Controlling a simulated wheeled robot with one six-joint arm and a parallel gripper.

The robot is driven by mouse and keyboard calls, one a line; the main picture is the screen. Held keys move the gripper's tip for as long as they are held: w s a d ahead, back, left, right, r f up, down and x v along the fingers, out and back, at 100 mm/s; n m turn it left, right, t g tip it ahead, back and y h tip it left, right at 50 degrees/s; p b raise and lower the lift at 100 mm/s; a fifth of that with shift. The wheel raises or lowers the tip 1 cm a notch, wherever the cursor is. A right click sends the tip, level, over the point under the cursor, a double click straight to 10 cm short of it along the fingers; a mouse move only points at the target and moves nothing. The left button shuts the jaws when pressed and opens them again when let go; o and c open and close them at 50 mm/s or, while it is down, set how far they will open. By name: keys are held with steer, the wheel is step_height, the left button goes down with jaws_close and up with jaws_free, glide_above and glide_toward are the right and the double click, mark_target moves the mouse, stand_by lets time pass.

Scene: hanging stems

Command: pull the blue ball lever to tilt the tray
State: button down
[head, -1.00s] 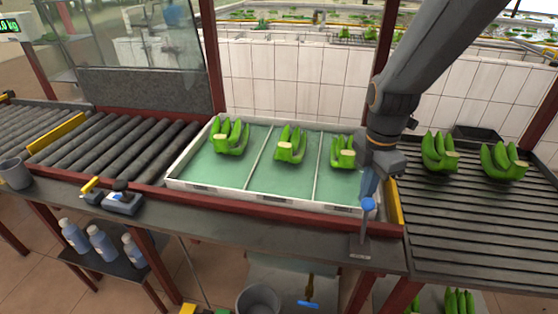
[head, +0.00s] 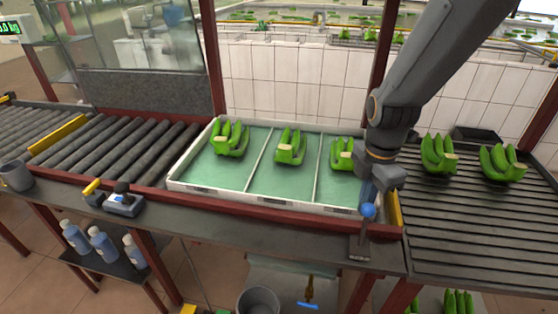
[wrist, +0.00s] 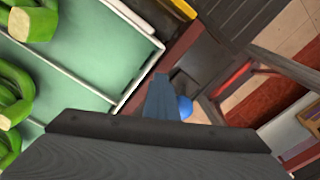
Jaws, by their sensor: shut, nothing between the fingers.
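The blue ball (head: 368,210) tops a short lever that rises from a dark base plate on the front ledge, below the tray's right end. The white-rimmed tray (head: 250,199) has a green floor in three compartments, each with a bunch of green bananas (head: 290,147). It shows no clear tilt. My gripper (head: 367,194) is shut and empty, pointing down just above and against or very near the ball; I cannot tell if they touch. In the wrist view, the blue ball (wrist: 185,107) shows at the right of my shut fingertips (wrist: 160,90), partly hidden by my gripper.
A roller conveyor (head: 120,150) runs off left. A dark slatted belt (head: 465,205) with two banana bunches lies at the right. A small grey device (head: 124,204) sits on the ledge at the left. Yellow bar (head: 394,209) stands beside the tray's right end. The ledge between is clear.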

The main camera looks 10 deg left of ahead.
mark_target(364, 231)
steer(key=shift+s+f+p, duration=0.1)
steer(key=shift+s+p, duration=1.05)
steer(key=shift+s, duration=2.35)
steer(key=shift+w, duration=0.7)
step_height(364, 231, up, 10)
steer(key=p, duration=0.9)
steer(key=shift+w, duration=0.1)
steer(key=s+d+f+m+b, duration=0.1)
steer(key=d+m+b, duration=0.2)
steer(key=m, duration=0.5)
steer(key=s+d+f+m+t+b, duration=0.1)
steer(key=d+f+m+b, duration=0.1)
steer(key=m, duration=0.6)
steer(key=s+d+f+m+b, duration=0.1)
steer(key=d+m+b, duration=0.3)
steer(key=m, duration=0.4)
steer(key=shift+s+d+f+b, duration=0.2)
steer(key=shift+d+f+b, duration=0.1)
steer(key=shift+f+b, duration=0.4)
